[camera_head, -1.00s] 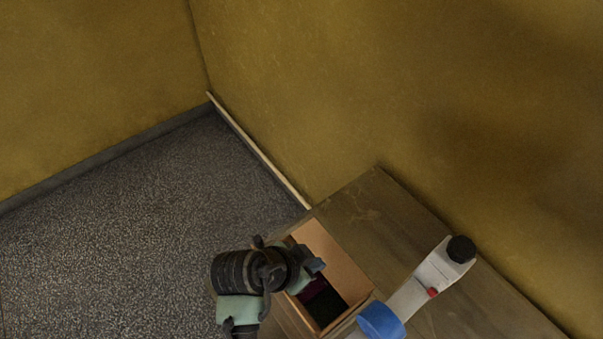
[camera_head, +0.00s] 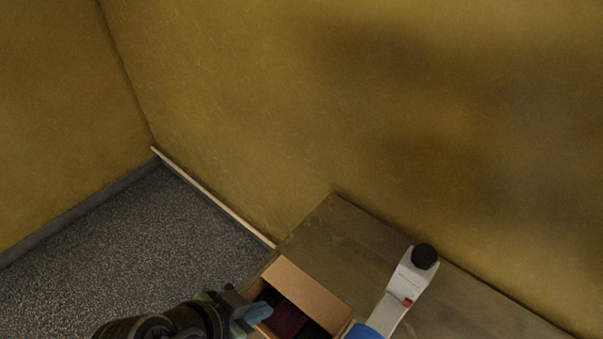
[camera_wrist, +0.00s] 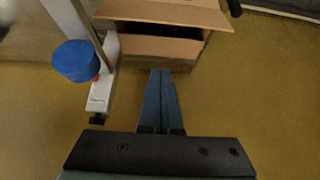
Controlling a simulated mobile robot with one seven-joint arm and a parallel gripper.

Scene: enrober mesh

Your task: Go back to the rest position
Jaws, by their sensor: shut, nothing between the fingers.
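My gripper (camera_head: 260,312) is at the bottom of the head view, beside the left edge of an open tan box or drawer (camera_head: 305,287). In the wrist view, the two blue-grey fingers of my gripper (camera_wrist: 161,73) lie together with nothing between them. Their tips point at the near side of the tan box (camera_wrist: 165,12), which is at the top of that view. I cannot tell the exact gap between the tips and the box.
The box is at the left end of a brown wooden top (camera_head: 350,240) against a yellow wall (camera_head: 400,120). A dark red thing (camera_head: 287,319) lies inside it. A white device with a black knob (camera_head: 425,257) and a blue cylinder (camera_wrist: 76,60) stands nearby. Grey floor (camera_head: 170,240) lies open at left.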

